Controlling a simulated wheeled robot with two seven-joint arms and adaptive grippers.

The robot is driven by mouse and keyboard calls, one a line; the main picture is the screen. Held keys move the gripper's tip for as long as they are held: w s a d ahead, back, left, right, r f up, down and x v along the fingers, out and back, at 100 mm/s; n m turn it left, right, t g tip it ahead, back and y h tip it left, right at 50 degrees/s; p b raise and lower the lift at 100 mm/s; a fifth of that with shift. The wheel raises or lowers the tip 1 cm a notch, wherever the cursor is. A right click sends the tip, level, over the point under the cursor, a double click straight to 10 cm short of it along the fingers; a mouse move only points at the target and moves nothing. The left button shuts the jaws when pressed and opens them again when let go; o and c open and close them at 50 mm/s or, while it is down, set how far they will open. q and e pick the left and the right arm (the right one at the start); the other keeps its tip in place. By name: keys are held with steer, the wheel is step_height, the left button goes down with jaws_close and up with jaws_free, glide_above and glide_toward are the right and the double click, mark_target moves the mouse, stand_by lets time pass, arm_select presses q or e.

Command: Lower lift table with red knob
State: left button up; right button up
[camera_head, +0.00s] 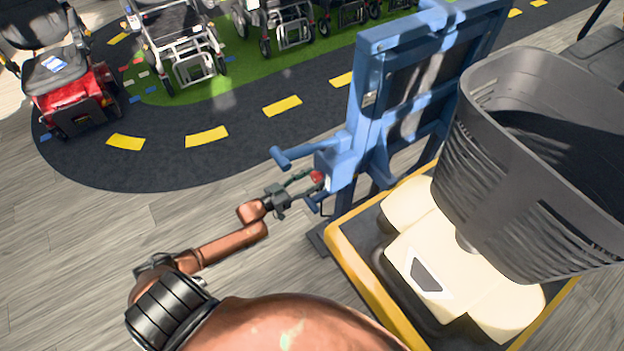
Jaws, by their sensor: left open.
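The blue lift table frame (362,150) stands upright right of centre, with a blue handle bar (295,155) sticking out to the left. The small red knob (317,177) sits low on the frame's near left side. The yellow-edged platform (352,262) carries a cream scooter (432,245) with a grey basket. My left arm comes in from the lower left. My left gripper (303,187) is open, its fingers pointing at the red knob, with the fingertips close to it. I cannot tell whether they touch it. My right gripper is not in view.
A black road mat (190,165) with yellow dashes and green turf lies behind. A red scooter (68,95) and several wheelchairs (183,48) stand along it. The grey basket (500,150) rises high at the right. The wooden floor at left is clear.

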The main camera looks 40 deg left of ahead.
arm_select(q)
steer(key=shift+c, duration=0.5)
steer(key=c, duration=1)
